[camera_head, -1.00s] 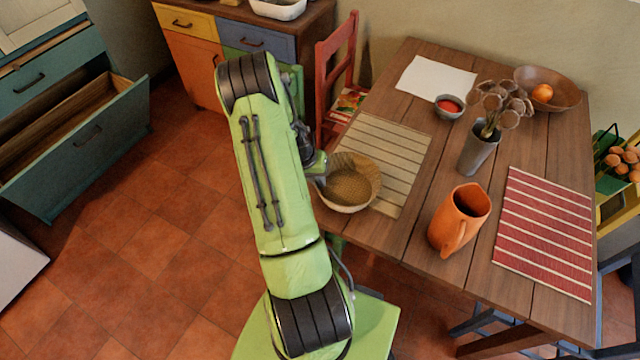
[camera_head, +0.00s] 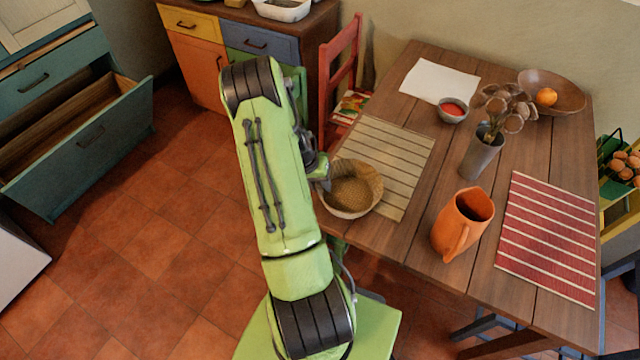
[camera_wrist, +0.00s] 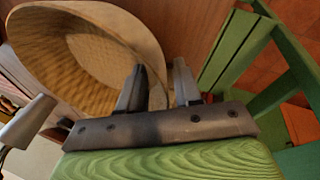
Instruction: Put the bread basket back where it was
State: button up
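The bread basket (camera_head: 352,190) is a round, shallow woven bowl with a pale outer side. It is at the table's left edge, over the near end of the beige striped mat (camera_head: 392,150). I cannot tell whether it rests on the table. My gripper (camera_head: 322,170) is at its left side, mostly hidden by my arm. In the wrist view the basket (camera_wrist: 75,60) fills the upper left, and the fingers of my gripper (camera_wrist: 160,75) straddle its rim, one inside and one outside. A gap shows between them; whether they clamp the rim is unclear.
An orange pitcher (camera_head: 463,226), a vase of dried flowers (camera_head: 480,155), a small red-filled bowl (camera_head: 453,110) and a wooden bowl (camera_head: 568,92) stand on the table. A red striped mat (camera_head: 548,240) lies right. A red chair (camera_head: 340,75) stands behind the basket. A drawer (camera_head: 95,150) is open at left.

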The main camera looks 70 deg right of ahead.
jog(key=w+a+r+n+t, duration=0.1)
jog(key=w+a+r, duration=0.25)
jog(key=r, duration=0.35)
jog(key=w+a+r+n+t+p, duration=0.1)
jog(key=w+a+r, duration=0.25)
jog(key=r, duration=0.35)
jog(key=w+a+r+n+t, duration=0.1)
jog(key=w+a+r, duration=0.2)
jog(key=a+r, duration=0.25)
jog(key=a+r+n+t, duration=0.2)
jog(key=a+r+n, duration=0.2)
jog(key=a+r, duration=0.5)
jog(key=s+a+r+n+t+y, duration=0.1)
jog(key=s+a+n, duration=0.3)
jog(key=a, duration=0.4)
jog(key=s+a+r+n+t+y, duration=0.1)
jog(key=s+a+r+n, duration=0.3)
jog(key=a, duration=0.4)
jog(key=shift+s+t, duration=0.45)
jog(key=shift+t, duration=0.25)
jog(key=shift+o, duration=0.3)
